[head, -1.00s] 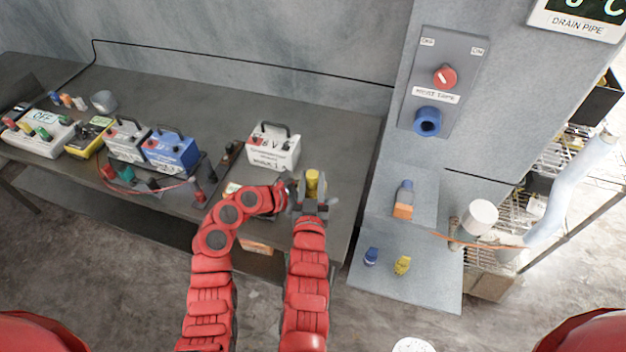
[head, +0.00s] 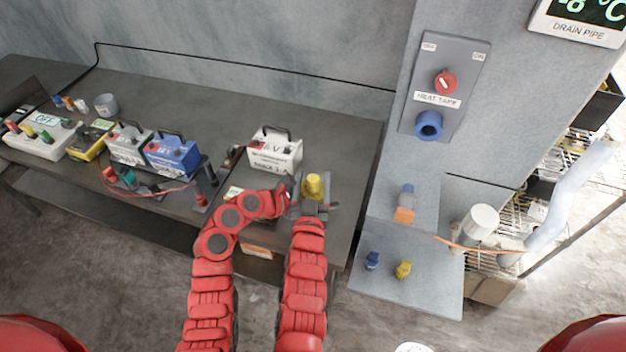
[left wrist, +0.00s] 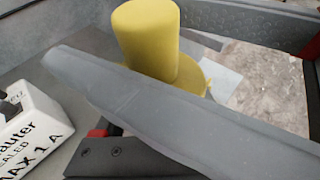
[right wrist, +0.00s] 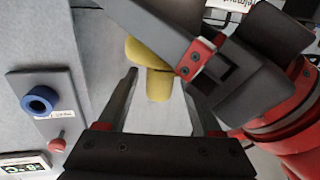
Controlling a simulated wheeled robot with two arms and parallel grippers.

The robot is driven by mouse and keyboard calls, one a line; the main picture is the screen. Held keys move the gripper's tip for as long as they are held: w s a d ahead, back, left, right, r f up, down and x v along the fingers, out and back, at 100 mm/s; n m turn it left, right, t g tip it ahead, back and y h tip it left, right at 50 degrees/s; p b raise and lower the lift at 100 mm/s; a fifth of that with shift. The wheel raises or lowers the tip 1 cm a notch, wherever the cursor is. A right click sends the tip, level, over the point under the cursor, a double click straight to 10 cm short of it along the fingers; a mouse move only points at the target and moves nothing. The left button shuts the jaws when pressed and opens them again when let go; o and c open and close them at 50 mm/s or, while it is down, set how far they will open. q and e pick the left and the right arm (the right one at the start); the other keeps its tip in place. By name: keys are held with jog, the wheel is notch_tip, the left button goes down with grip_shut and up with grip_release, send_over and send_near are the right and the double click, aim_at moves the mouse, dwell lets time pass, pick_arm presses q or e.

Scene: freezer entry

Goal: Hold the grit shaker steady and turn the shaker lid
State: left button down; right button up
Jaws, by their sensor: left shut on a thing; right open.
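The yellow grit shaker (head: 314,186) is at the right end of the workbench, with a narrower round part on a wider one. It also shows in the left wrist view (left wrist: 150,40), partly behind a grey finger, and in the right wrist view (right wrist: 160,84). My left gripper (head: 307,208) is shut on the shaker; its dark jaw crosses the top of the right wrist view (right wrist: 165,35). My right gripper (head: 316,200) is open, its fingers on either side of the shaker's narrower part with gaps visible. I cannot make out a seam between lid and body.
A white battery charger (head: 274,150) stands close behind the grippers on the workbench (head: 225,125). Batteries and meters stand farther left. To the right are a panel with a red switch (head: 446,82) and blue socket (head: 428,125), and a shelf with a bottle (head: 405,203).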

jog(key=shift+s+a, duration=0.1)
jog(key=shift+s, duration=0.4)
jog(key=s, duration=1.1)
jog(key=shift+a, duration=0.35)
jog(key=shift+w, duration=0.1)
notch_tip(320, 180, up, 8)
jog(key=w+r+n+t+y, duration=0.1)
jog(key=w+n+t+y, duration=0.1)
jog(key=t+y, duration=0.3)
jog(key=n+g+y, duration=0.9)
jog(key=g+y, duration=0.1)
jog(key=g, duration=0.1)
send_near(309, 178)
jog(key=w, duration=0.1)
jog(key=x, duration=0.7)
jog(key=f+x, duration=0.1)
jog(key=x, duration=0.3)
jog(key=shift+w+a, duration=0.2)
jog(key=shift+a, duration=0.05)
